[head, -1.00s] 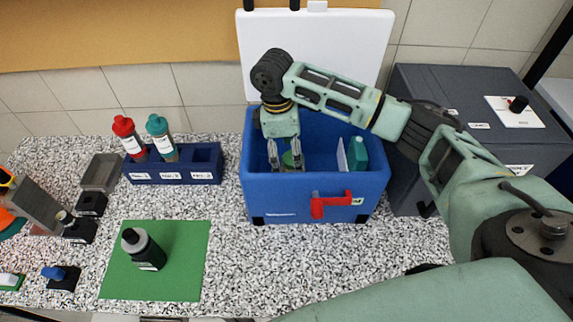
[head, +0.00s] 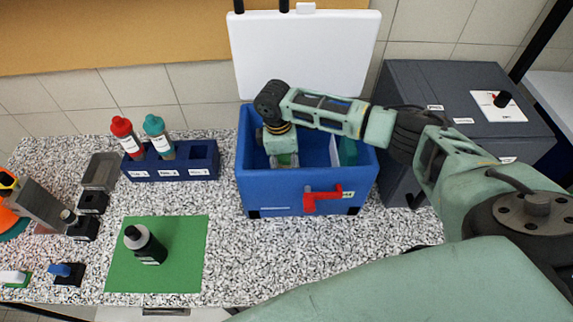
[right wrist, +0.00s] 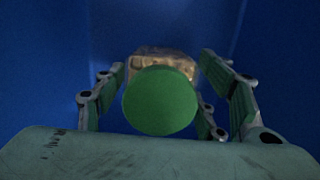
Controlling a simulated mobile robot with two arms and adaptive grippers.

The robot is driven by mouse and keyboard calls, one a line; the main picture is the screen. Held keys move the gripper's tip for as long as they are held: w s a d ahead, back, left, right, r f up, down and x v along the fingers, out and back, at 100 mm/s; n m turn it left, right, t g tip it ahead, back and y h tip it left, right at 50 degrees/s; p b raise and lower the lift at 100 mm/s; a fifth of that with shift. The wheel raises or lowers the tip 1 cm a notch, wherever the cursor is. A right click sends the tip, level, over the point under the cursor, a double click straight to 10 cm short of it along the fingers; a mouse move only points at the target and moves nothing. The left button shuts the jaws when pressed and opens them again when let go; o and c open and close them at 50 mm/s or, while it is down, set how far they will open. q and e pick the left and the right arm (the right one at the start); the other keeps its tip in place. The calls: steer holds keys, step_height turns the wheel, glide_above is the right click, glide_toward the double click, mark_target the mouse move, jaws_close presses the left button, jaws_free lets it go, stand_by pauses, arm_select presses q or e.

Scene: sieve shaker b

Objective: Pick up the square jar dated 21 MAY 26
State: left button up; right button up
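A jar with a round green lid (right wrist: 160,100) and a brownish, squarish body (right wrist: 163,60) stands inside the blue cool box (head: 290,196). No date can be read on it, and the arm hides it in the head view. My right gripper (right wrist: 162,105) is down inside the box. Its fingers are open on both sides of the jar, with small gaps beside the lid. My left gripper is not in view.
A white divider and a teal item (head: 348,150) are in the box's right part. The white lid (head: 305,55) stands open behind. A grey cabinet (head: 460,120) is close on the right. A rack (head: 175,172) and a dark bottle (head: 145,246) on a green mat (head: 185,260) stand left.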

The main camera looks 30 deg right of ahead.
steer(key=c, duration=1.1)
steer(key=shift+w, duration=0.1)
steer(key=shift+c, duration=0.8)
steer(key=shift+r, duration=0.15)
